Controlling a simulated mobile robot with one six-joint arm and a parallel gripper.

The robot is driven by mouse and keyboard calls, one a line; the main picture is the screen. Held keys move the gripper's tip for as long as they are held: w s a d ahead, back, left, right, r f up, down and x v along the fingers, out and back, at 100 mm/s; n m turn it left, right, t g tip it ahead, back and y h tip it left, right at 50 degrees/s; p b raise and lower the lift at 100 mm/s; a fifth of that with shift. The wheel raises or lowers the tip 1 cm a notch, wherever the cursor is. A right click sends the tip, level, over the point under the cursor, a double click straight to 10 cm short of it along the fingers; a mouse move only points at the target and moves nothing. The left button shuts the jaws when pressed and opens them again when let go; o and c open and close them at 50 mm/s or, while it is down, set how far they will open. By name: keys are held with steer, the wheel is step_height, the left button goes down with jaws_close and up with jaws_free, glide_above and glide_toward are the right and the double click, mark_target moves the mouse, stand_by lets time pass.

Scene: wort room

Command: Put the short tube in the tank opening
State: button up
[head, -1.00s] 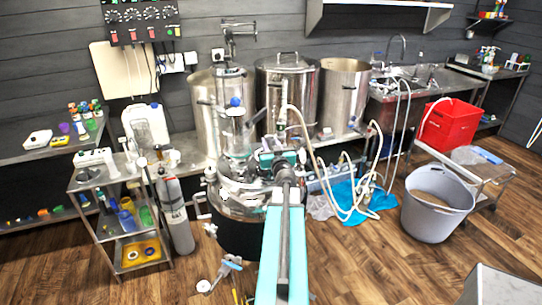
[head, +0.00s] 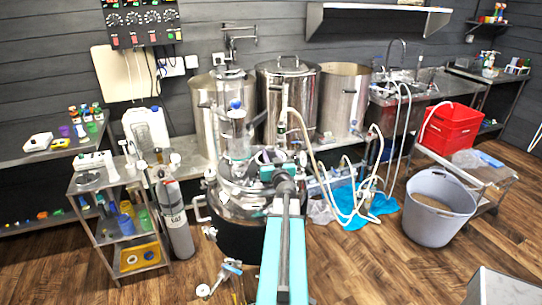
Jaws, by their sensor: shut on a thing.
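The metal tank (head: 242,205) stands in the middle of the head view, with a shiny rounded top and a dark lower body. My gripper (head: 258,158) is above the tank's top, at the end of my arm. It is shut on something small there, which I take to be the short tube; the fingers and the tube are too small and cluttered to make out. A clear upright cylinder (head: 234,130) with a blue part rises just left of my gripper. I cannot tell if it touches the tank. The tank opening is hidden or too small to make out.
Large steel kettles (head: 287,95) stand behind on a bench. A steel cart (head: 105,215) and a grey gas cylinder (head: 175,215) stand close on the left. Pale hoses (head: 335,205) and a blue cloth (head: 365,210) lie right of the tank. A grey bucket (head: 437,208) stands farther right.

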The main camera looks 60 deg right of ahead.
steer(key=shift+f, duration=0.2)
steer(key=o, duration=1)
steer(key=shift+o, duration=0.2)
steer(key=shift+a+r, duration=0.1)
steer(key=shift+r, duration=0.1)
